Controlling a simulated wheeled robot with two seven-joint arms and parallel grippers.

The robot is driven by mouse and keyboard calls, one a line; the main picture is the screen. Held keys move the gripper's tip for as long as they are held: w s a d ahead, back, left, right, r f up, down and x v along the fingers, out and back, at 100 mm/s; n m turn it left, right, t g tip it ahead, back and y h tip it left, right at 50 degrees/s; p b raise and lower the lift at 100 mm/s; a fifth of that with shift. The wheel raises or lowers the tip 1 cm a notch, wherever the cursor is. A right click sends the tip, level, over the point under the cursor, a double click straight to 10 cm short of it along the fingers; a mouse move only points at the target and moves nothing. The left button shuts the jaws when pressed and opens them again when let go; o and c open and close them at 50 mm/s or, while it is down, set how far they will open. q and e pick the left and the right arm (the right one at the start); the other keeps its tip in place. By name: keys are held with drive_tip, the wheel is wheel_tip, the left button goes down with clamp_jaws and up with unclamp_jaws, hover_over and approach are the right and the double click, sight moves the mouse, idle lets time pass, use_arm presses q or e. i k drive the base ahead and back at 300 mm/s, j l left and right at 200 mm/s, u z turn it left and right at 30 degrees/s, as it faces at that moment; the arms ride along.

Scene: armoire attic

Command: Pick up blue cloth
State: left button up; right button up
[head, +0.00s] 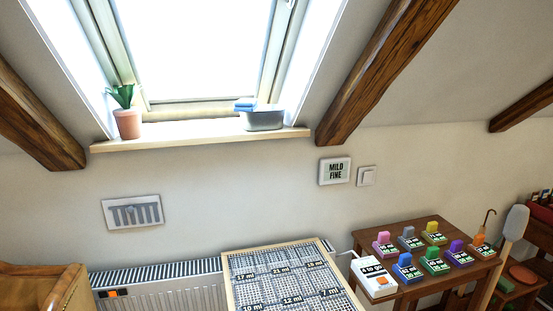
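A folded blue cloth (245,104) lies at the left end of a grey metal tub (264,121), at its top edge. I cannot tell whether it hangs over the rim or rests on something inside. The tub stands on the right part of the wooden window sill (200,136), under the bright skylight. Neither of my grippers shows in the head view.
A potted plant (127,123) stands at the sill's left end. Below are a radiator (160,292), a framed grid board (285,280) with labels, and a wooden table (435,268) with several coloured blocks and a white box (374,279). Sloping beams flank the window.

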sight(243, 105)
drive_tip(key=i+l+u, duration=0.1)
drive_tip(key=l, duration=0.2)
drive_tip(key=i+l+u, duration=0.2)
drive_tip(key=i+l, duration=0.15)
drive_tip(key=l, duration=0.3)
drive_tip(key=i+l+u, duration=0.1)
drive_tip(key=l, duration=0.25)
drive_tip(key=i+l+u, duration=0.1)
drive_tip(key=l, duration=0.2)
